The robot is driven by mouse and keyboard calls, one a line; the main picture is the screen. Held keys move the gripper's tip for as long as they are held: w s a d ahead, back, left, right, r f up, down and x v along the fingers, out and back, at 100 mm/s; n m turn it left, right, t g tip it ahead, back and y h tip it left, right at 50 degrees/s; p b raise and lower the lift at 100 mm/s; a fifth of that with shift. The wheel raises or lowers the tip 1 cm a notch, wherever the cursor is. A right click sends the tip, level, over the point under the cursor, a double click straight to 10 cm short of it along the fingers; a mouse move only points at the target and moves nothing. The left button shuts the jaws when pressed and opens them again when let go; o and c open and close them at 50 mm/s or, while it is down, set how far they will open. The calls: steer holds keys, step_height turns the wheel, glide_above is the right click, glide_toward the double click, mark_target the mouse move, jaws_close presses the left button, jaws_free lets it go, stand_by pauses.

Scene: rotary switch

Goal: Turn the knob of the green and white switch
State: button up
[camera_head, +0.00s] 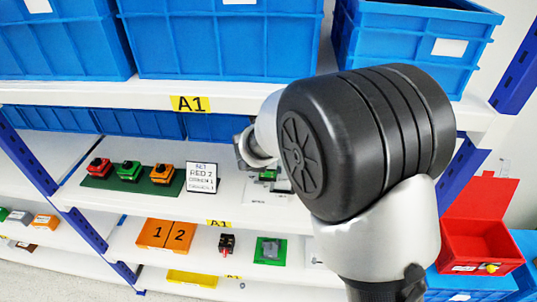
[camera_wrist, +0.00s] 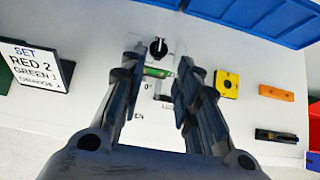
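In the wrist view the green and white switch lies on the white shelf, with a black knob (camera_wrist: 158,47) on its pale plate and a green strip (camera_wrist: 157,72) in front. My gripper (camera_wrist: 160,64) is open, its two dark fingers apart on either side of the green strip, with nothing held. The knob shows just beyond the fingertips, between them. I cannot tell whether any finger touches the switch. In the head view a small green part of the switch (camera_head: 268,174) shows beside my arm, which hides the rest. My gripper is mostly hidden there.
A "RED 2, GREEN 1" sign (camera_wrist: 35,63) stands at left. A yellow block (camera_wrist: 227,84), an orange block (camera_wrist: 276,93) and a black item (camera_wrist: 276,136) lie at right. Blue bins (camera_wrist: 245,16) stand behind. A green board (camera_head: 100,183) carries red, green and orange devices.

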steer(key=b+x, duration=0.1)
steer(key=x, duration=0.9)
steer(key=shift+f, duration=0.15)
steer(key=shift+c, duration=0.4)
jaws_close()
